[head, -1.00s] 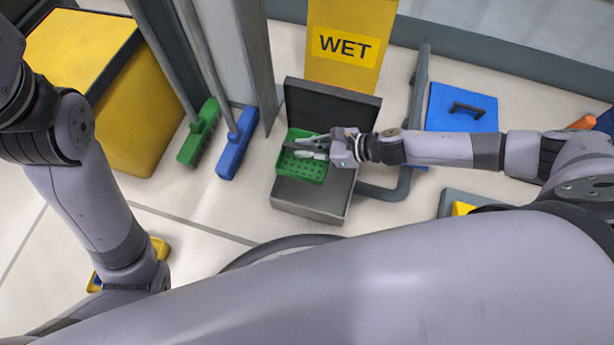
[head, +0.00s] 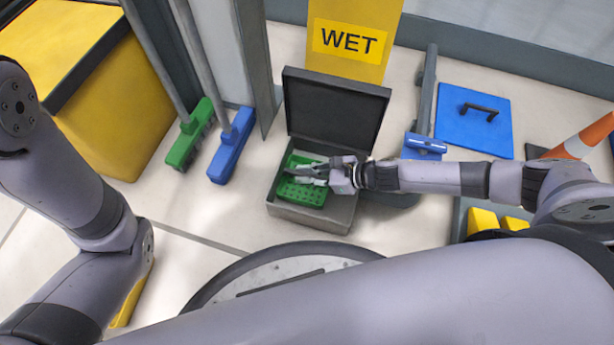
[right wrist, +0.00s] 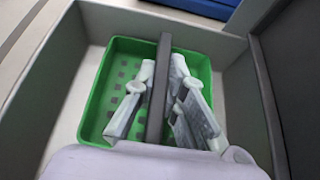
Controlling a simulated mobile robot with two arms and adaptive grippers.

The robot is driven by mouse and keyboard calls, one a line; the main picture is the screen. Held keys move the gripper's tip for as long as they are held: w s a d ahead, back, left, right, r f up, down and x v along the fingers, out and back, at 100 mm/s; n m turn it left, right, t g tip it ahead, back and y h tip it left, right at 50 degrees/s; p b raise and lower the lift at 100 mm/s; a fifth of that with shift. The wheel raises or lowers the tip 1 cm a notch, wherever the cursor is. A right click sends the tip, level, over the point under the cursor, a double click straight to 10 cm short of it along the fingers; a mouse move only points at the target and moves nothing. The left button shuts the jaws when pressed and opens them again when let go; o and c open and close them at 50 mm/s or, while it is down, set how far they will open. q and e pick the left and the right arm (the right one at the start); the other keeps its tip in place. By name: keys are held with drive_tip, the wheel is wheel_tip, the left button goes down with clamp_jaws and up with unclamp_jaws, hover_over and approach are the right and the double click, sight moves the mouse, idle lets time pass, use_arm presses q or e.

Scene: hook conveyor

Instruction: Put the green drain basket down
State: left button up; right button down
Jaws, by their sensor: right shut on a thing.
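The green drain basket (head: 302,194) has a perforated floor and sits within the walls of an open grey box (head: 318,222). In the right wrist view the basket (right wrist: 95,105) is surrounded by the box walls, and a dark bar (right wrist: 158,90) crosses over its middle. My right gripper (head: 303,172) reaches in from the right and is shut on the basket by this bar, with its fingers on both sides of it in the right wrist view (right wrist: 160,80). Whether the basket touches the box floor I cannot tell. My left arm shows, but its gripper does not.
The box's dark lid (head: 335,105) stands open at the back, before a yellow WET sign (head: 350,42). Green (head: 190,135) and blue (head: 231,145) brushes stand left of the box. A blue panel (head: 473,120) and an orange-white cone (head: 585,138) lie right.

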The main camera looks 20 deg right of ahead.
drive_tip(key=c, duration=1.7)
unclamp_jaws()
drive_tip(key=shift+o, duration=0.2)
